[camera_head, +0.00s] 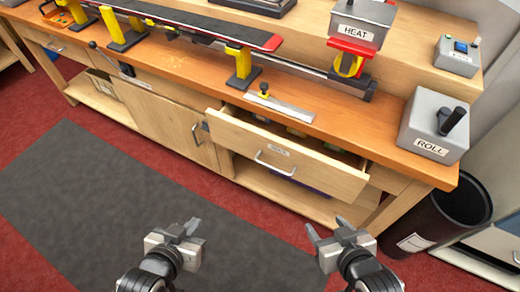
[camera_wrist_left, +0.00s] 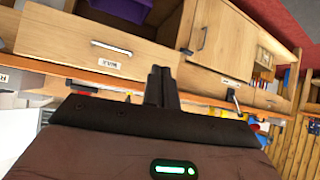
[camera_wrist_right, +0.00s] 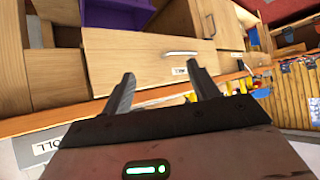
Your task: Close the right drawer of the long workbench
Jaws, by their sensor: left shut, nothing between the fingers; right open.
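The right drawer (camera_head: 285,153) of the long workbench (camera_head: 180,75) is pulled out, with its front face and metal handle (camera_head: 275,165) toward me. Some items show inside it, partly hidden by the front. The drawer front also shows in the left wrist view (camera_wrist_left: 80,42) and the right wrist view (camera_wrist_right: 135,55). My left gripper (camera_head: 183,230) is shut and empty, in front of the bench and left of the drawer. My right gripper (camera_head: 332,232) is open and empty, in front of the drawer's right end and apart from it.
A ROLL box (camera_head: 432,130) sits at the bench's right end, and a HEAT unit (camera_head: 358,25) stands behind. A black bin (camera_head: 445,212) stands on the floor at the right. A grey mat (camera_head: 90,200) covers the clear floor at left. A cabinet door (camera_head: 165,125) is left of the drawer.

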